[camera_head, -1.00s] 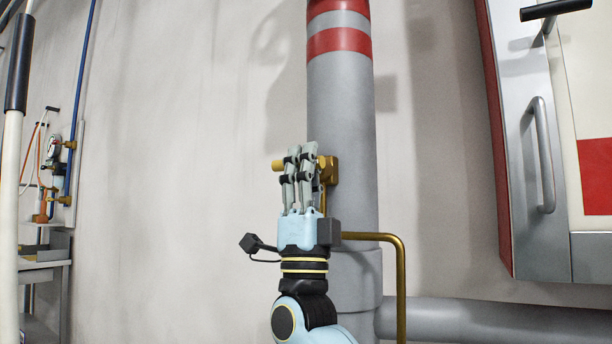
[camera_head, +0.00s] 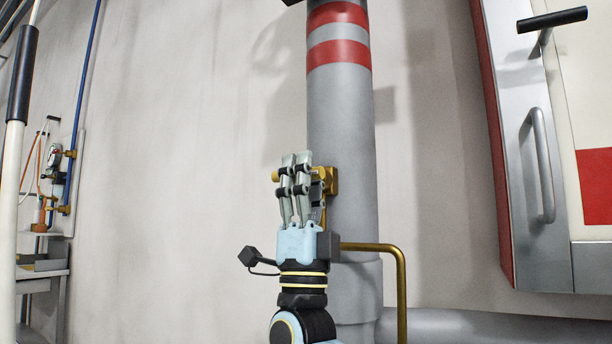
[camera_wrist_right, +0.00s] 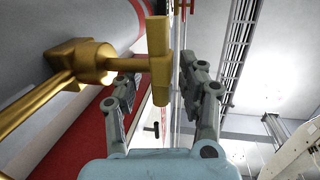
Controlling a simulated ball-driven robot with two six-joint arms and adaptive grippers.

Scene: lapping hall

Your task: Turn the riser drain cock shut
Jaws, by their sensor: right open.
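The brass riser drain cock (camera_head: 331,181) sits on the grey riser pipe (camera_head: 342,110), partly hidden behind my right gripper (camera_head: 295,160). In the right wrist view the cock's brass body (camera_wrist_right: 82,62) and its bar-shaped handle (camera_wrist_right: 159,65) show close up. The handle stands between the two sides of my right gripper (camera_wrist_right: 158,85), with space visible on the right. The fingers are open; I cannot tell whether the left finger touches the handle. My left gripper is not in view.
A brass drain pipe (camera_head: 372,247) bends down to the right of my gripper. A red-and-white cabinet (camera_head: 545,150) with a metal handle stands at the right. A pale pole (camera_head: 14,170) and a gauge panel (camera_head: 62,170) are at the left. Bare wall lies between.

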